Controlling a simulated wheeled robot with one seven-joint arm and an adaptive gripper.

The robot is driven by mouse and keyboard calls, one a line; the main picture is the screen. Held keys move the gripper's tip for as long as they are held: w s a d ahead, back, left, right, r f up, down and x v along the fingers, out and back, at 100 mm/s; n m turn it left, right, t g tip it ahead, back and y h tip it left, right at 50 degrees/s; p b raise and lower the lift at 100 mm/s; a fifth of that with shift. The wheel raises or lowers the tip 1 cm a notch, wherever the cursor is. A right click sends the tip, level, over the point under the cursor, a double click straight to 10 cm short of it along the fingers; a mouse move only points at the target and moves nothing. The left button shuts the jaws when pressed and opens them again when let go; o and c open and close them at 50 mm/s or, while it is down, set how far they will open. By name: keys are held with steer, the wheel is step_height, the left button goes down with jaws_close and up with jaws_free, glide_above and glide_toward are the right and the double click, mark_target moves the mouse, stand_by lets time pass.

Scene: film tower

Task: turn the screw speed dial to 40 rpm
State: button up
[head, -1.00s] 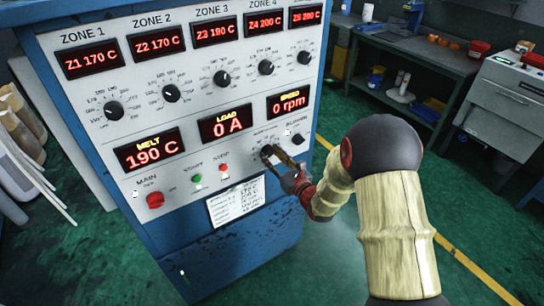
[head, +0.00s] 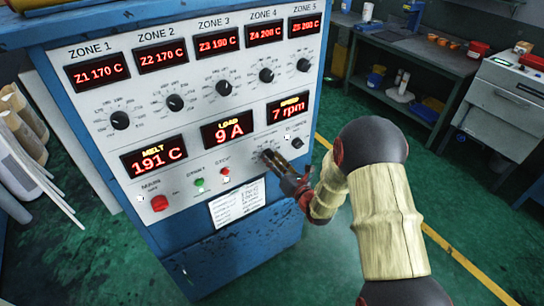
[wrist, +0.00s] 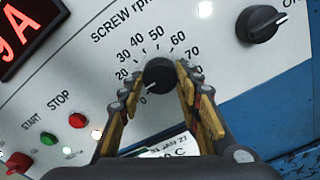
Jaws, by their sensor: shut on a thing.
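The black screw speed dial (wrist: 160,72) sits on the white panel under the words SCREW rpm, with numbers 20 to 70 readable around it. Its pale pointer mark faces the lower left, near the low end of the scale. My gripper (wrist: 158,80) is shut on the dial, one finger on each side. In the head view my gripper (head: 283,167) is at the panel's lower right and largely hides the dial. The red speed display (head: 289,112) reads 7 rpm.
The START (wrist: 48,139) and STOP (wrist: 77,120) buttons lie left of the dial. Another black knob (wrist: 262,24) is at its upper right. A paper label (head: 237,204) is below. The load display (head: 227,131) reads 9 A. Green floor is open right of the cabinet.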

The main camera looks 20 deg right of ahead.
steer(key=m+p, duration=0.3)
steer(key=m, duration=0.1)
steer(key=shift+r+m, duration=0.1)
steer(key=shift+m, duration=0.2)
steer(key=m+p, duration=0.3)
steer(key=m, duration=0.1)
steer(key=shift+m, duration=0.3)
steer(key=m+p, duration=0.3)
steer(key=m, duration=0.2)
steer(key=shift+m+p, duration=0.75)
steer(key=shift+m, duration=1.05)
steer(key=shift+f, duration=0.2)
steer(key=o, duration=1.2)
steer(key=shift+c, duration=0.2)
steer(key=shift+d, duration=0.1)
steer(key=v, duration=1.2)
steer(key=shift+r, duration=0.1)
